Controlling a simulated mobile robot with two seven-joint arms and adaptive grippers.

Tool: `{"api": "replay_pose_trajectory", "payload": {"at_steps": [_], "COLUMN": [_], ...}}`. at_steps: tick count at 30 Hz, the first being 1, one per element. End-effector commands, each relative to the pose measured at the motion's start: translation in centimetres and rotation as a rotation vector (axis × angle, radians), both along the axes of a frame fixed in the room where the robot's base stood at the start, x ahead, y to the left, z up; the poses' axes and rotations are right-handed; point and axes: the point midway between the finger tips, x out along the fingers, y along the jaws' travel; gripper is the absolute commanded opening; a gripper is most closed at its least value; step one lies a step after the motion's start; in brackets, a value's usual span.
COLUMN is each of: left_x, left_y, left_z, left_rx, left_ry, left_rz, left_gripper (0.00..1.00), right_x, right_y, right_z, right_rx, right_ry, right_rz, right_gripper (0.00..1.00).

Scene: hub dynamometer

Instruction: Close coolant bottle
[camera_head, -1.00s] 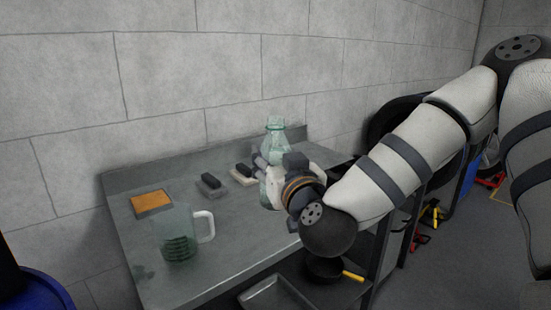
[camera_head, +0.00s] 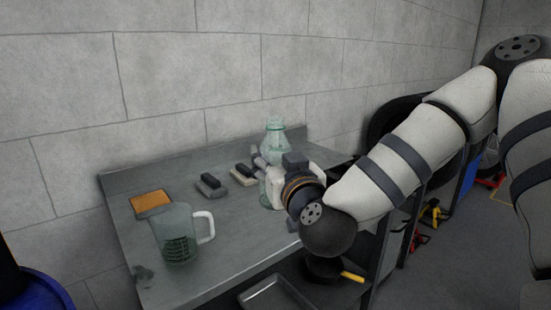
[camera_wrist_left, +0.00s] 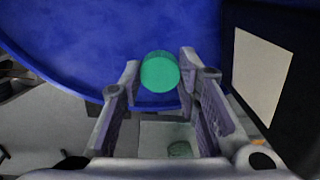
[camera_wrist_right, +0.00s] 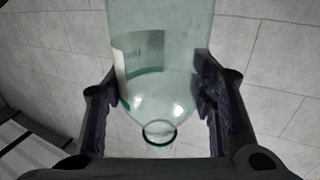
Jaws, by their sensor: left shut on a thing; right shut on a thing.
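The clear, pale green coolant bottle (camera_head: 274,145) is upright at the back right of the bench in the head view. My right gripper (camera_head: 263,168) is shut on its body. In the right wrist view the bottle (camera_wrist_right: 165,55) lies between both fingers (camera_wrist_right: 155,85), with its round mouth uncapped and a label on its side. A round green cap (camera_wrist_left: 160,73) is held between the fingertips of my left gripper (camera_wrist_left: 159,68) in the left wrist view. My left gripper is outside the head view, apart from the bottle.
A clear measuring jug (camera_head: 178,235) with a white handle stands at the front of the grey bench (camera_head: 235,255). Behind it are an orange pad (camera_head: 150,200) and small dark blocks (camera_head: 210,185). A blue drum (camera_head: 45,290) is at lower left. A wall backs the bench.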

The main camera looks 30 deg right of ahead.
Motion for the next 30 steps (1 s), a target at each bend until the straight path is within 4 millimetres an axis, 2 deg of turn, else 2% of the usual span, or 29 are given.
{"api": "replay_pose_trajectory", "payload": {"at_steps": [16,17,21,23,30], "left_x": [0.00,0.00,0.00,0.00,0.00], "left_y": [0.00,0.00,0.00,0.00,0.00], "left_z": [0.01,0.01,0.01,0.01,0.01], "left_rx": [0.000,0.000,0.000,0.000,0.000], "left_ry": [0.000,0.000,0.000,0.000,0.000], "left_rz": [0.000,0.000,0.000,0.000,0.000], "left_gripper": [0.19,0.19,0.19,0.19,0.19], "right_x": [0.00,0.00,0.00,0.00,0.00], "right_y": [0.00,0.00,0.00,0.00,0.00], "right_z": [0.04,0.04,0.04,0.04,0.04], "right_rx": [0.000,0.000,0.000,0.000,0.000], "right_ry": [-0.001,-0.001,-0.001,-0.001,-0.001], "right_rz": [0.000,0.000,0.000,0.000,0.000], "right_gripper": [0.18,0.44,0.13,0.01,0.01]}}
